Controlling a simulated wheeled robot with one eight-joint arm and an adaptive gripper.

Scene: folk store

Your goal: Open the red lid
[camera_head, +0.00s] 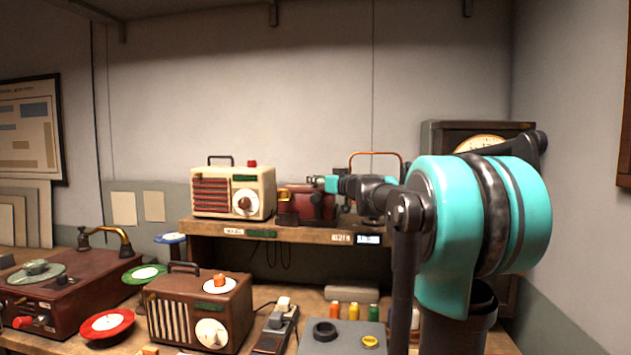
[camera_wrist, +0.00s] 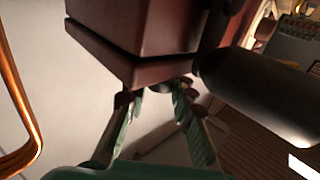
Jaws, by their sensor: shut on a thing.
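A dark red box (camera_head: 316,205) stands on the wooden shelf, partly hidden by my arm. In the wrist view the red box (camera_wrist: 160,25) fills the top middle, and a dark seam separates its red lid (camera_wrist: 105,62) from the larger part. My gripper (camera_head: 322,183) is at the top of the box in the head view. In the wrist view my gripper (camera_wrist: 155,92) has its green-padded fingers on either side of the lid's near corner, shut on the lid. The exact contact at the fingertips is partly hidden.
A cream radio (camera_head: 235,192) stands left of the box on the shelf (camera_head: 210,229). A copper hoop (camera_head: 376,154) rises behind my arm; it also shows in the wrist view (camera_wrist: 18,105). A brown radio (camera_head: 200,305) and a record player (camera_head: 70,290) stand below.

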